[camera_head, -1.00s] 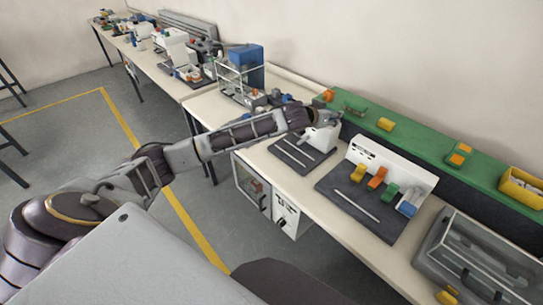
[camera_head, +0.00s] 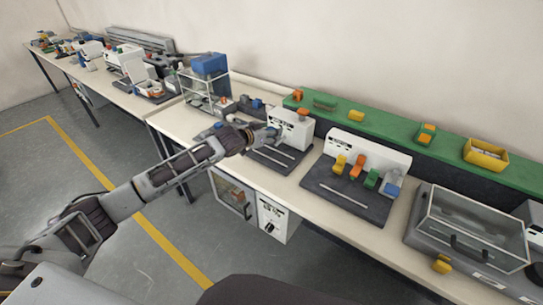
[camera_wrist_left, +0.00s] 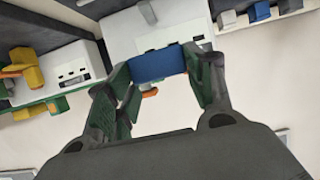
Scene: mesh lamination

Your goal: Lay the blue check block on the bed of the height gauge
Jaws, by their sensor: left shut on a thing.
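My left gripper (camera_head: 270,133) is shut on a blue block in the left wrist view. The blue block (camera_wrist_left: 158,66) lies across between the two fingertips (camera_wrist_left: 165,80). In the head view it is too small and covered to make out clearly. The gripper is close to a white unit (camera_head: 291,127) with a dark base plate (camera_head: 285,158). The unit looks like the height gauge, but I cannot be sure. In the wrist view a white housing (camera_wrist_left: 125,35) lies beyond the block. Contact between block and unit cannot be told. My right gripper is not in view.
A white panel with yellow, orange, green and blue levers (camera_head: 366,180) stands to the right on a dark plate (camera_head: 345,200). A clear-lidded case (camera_head: 475,228) is farther right. A green shelf (camera_head: 380,122) runs behind, carrying a yellow bin (camera_head: 486,154). A blue-topped rack (camera_head: 209,66) stands left.

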